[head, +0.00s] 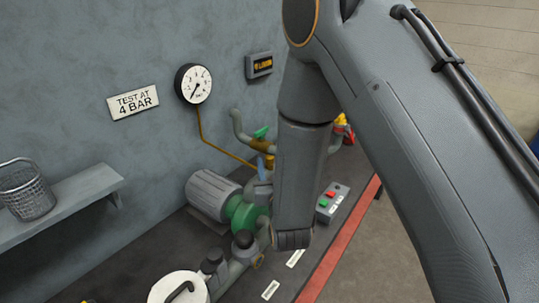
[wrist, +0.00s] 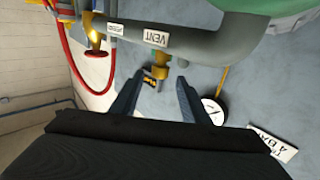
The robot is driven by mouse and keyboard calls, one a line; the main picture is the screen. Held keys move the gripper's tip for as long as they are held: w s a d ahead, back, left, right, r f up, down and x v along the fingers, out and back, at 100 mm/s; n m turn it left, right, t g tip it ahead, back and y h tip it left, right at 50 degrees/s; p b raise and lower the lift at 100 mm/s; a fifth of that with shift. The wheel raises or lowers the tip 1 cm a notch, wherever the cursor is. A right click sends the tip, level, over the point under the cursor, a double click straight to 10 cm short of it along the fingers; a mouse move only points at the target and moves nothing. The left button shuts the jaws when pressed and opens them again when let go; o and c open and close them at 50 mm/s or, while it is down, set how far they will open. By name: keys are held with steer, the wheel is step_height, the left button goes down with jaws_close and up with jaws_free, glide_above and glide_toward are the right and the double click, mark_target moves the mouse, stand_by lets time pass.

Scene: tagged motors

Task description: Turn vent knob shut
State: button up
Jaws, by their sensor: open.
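In the wrist view a grey pipe (wrist: 205,40) carries a white VENT label (wrist: 156,37). A small brass fitting (wrist: 161,72) sticks out of the pipe just past this label. It looks like the vent knob, but its turned position cannot be told. My gripper (wrist: 159,77) is open, with its two dark fingers either side of the fitting in the picture. Nothing is seen held, and I cannot tell how far the fingertips are from the fitting. In the head view my arm covers the gripper and the vent area.
A red hose (wrist: 70,50) loops at the left of the wrist view, near another brass fitting (wrist: 95,48). A round gauge (head: 193,84) hangs on the wall. A green pump with a grey motor (head: 212,192) and a button box (head: 332,202) stand on the bench.

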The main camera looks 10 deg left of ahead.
mark_target(270, 160)
steer(key=shift+p+x, duration=0.7)
steer(key=shift+x, duration=1.55)
jaws_close()
